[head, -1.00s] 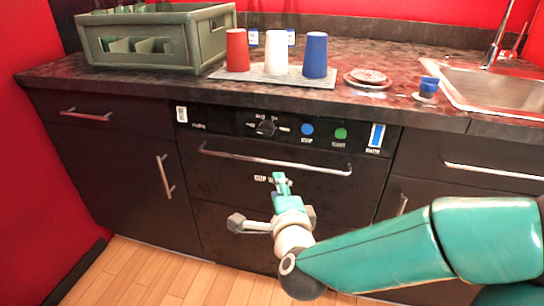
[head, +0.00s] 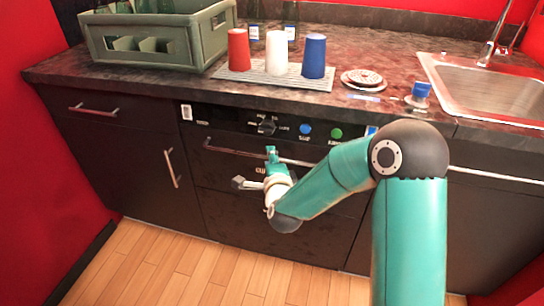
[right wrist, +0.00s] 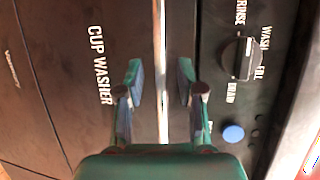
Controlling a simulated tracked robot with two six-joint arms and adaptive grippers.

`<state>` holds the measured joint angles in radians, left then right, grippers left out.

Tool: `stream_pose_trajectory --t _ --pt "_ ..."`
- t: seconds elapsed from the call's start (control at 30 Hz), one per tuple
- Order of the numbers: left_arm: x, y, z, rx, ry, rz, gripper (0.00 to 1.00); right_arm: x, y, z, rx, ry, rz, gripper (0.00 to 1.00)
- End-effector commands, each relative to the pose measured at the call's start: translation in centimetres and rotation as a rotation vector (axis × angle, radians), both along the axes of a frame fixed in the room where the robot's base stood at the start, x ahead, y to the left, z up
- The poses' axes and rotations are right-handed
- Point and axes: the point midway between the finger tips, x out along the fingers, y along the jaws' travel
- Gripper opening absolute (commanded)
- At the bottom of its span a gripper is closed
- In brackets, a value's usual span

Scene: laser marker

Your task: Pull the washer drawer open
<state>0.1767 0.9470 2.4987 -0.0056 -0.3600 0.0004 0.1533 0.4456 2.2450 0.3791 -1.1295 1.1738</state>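The washer drawer (head: 222,170) is a dark front panel under the counter, with a long silver bar handle (head: 232,151) along its top. It looks closed. In the right wrist view the drawer front (right wrist: 75,75) carries the words CUP WASHER, and the handle (right wrist: 160,65) runs up the middle of the picture. My right gripper (head: 271,155) is at the middle of the handle. In the right wrist view its two fingers (right wrist: 160,85) stand apart, one on each side of the bar, with gaps visible. My left gripper is not in view.
The control panel above has a knob (head: 267,127), a blue button (head: 305,131) and a green button (head: 336,133). On the counter are a green crate (head: 200,50), red, white and blue cups and a sink (head: 500,95). The wooden floor (head: 190,270) in front is clear.

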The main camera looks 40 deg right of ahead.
Motion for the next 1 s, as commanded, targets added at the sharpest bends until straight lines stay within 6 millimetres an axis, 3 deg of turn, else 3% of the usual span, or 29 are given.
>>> stream_pose_trajectory --t 0.37,0.6,0.9,0.93,1.0 --pt "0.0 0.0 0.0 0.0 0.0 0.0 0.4 0.6 -0.4 -0.1 -0.001 0.001 -0.001 0.37" --pt "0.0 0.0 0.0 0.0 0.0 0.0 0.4 0.6 -0.4 -0.1 0.0 0.001 -0.001 0.0" --pt "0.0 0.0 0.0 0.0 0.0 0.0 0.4 0.5 -0.4 -0.2 0.0 0.003 -0.001 0.0" --pt "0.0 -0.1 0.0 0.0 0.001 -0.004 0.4 0.5 -1.3 -0.2 0.0 0.003 -0.006 0.0" --pt "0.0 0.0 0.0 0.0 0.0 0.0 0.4 0.6 -0.6 -0.2 0.001 0.003 -0.003 0.0"
